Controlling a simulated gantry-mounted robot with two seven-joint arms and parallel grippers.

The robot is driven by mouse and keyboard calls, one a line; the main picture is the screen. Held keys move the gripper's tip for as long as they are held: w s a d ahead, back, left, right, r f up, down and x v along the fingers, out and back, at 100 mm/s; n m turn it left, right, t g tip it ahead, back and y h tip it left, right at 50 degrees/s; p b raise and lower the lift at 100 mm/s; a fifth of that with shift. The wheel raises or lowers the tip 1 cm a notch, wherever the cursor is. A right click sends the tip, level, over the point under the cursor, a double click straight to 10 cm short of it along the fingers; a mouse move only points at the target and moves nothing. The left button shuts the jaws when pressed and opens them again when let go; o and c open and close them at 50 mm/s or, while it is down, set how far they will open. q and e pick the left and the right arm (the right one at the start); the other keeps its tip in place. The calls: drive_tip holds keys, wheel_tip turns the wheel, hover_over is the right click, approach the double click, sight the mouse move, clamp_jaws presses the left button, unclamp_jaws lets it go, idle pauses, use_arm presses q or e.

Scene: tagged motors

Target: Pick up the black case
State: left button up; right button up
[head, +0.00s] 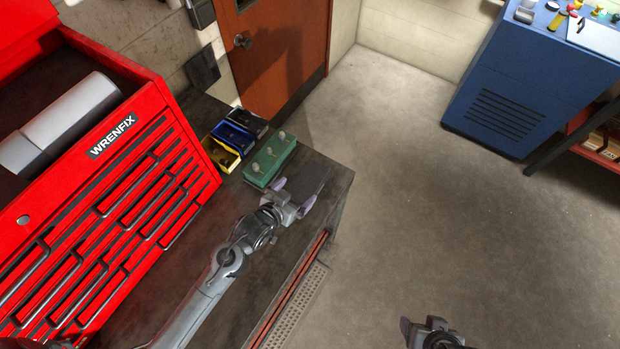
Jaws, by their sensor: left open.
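A flat black case (309,179) lies on the dark workbench, just right of a green block. My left gripper (295,196) is at the near end of the case, with its two purple-grey fingertips spread apart and nothing held between them. I cannot tell whether the fingertips touch the case. My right gripper (407,326) shows only in part at the bottom edge, over the floor, and its jaw state is not clear.
The green block (269,159) with several silver knobs stands close left of the case. Yellow (220,155), blue (233,137) and black (247,121) bins sit behind it. A red tool chest (130,190) fills the left. The workbench (335,190) ends close right of the case.

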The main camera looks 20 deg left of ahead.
sight(309, 180)
use_arm(q)
drive_tip(key=shift+f+x, duration=0.15)
drive_tip(key=shift+x, duration=1.75)
drive_tip(key=shift+f+x, duration=0.2)
drive_tip(key=shift+x, duration=1.7)
drive_tip(key=shift+s+a, duration=0.1)
drive_tip(key=shift+s, duration=0.05)
drive_tip(key=c, duration=0.9)
drive_tip(key=shift+r, duration=0.1)
drive_tip(key=shift+c, duration=0.5)
